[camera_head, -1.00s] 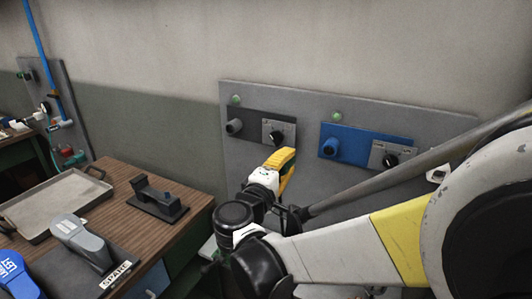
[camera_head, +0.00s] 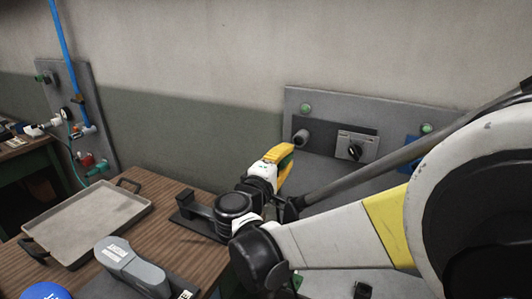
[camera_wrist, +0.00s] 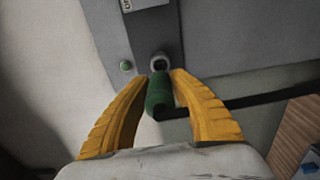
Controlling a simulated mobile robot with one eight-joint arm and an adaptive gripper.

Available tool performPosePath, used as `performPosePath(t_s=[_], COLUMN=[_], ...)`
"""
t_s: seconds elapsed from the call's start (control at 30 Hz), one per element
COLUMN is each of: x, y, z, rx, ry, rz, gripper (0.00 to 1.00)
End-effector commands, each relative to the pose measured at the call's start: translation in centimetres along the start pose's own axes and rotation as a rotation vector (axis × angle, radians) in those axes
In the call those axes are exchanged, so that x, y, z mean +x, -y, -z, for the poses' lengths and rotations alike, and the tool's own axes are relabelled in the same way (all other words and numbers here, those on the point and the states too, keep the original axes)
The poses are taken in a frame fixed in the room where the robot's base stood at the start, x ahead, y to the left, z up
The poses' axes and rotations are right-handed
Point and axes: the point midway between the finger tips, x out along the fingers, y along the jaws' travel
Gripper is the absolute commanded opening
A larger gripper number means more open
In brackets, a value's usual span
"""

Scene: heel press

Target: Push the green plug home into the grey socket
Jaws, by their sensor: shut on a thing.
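My gripper (camera_wrist: 162,84) has yellow fingers shut on the green plug (camera_wrist: 159,97) in the wrist view. A dark cable or bar runs right from the plug. The grey socket (camera_wrist: 159,62) shows just beyond the plug's tip, roughly in line with it. I cannot tell whether the tip touches or enters the socket. In the head view my gripper (camera_head: 284,153) is at the left end of the wall panel, just below and left of the grey socket (camera_head: 302,137). The plug is largely hidden by the fingers there.
The grey wall panel (camera_head: 325,101) also bears a black knob (camera_head: 355,152) and a blue plate (camera_head: 412,153) to the right. A wooden table (camera_head: 165,200) on the left holds a tray (camera_head: 85,221), a black stand (camera_head: 196,212) and a grey labelled block (camera_head: 131,265).

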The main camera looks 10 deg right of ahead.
Motion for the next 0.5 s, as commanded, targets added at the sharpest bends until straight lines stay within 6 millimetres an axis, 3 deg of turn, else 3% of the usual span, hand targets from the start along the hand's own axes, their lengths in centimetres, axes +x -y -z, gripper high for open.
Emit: performPosePath(t_s=[0.5], x=[4.1], y=[0.0], z=[0.0], rx=[0.0], ry=[0.001], rz=[0.0], gripper=[0.0])
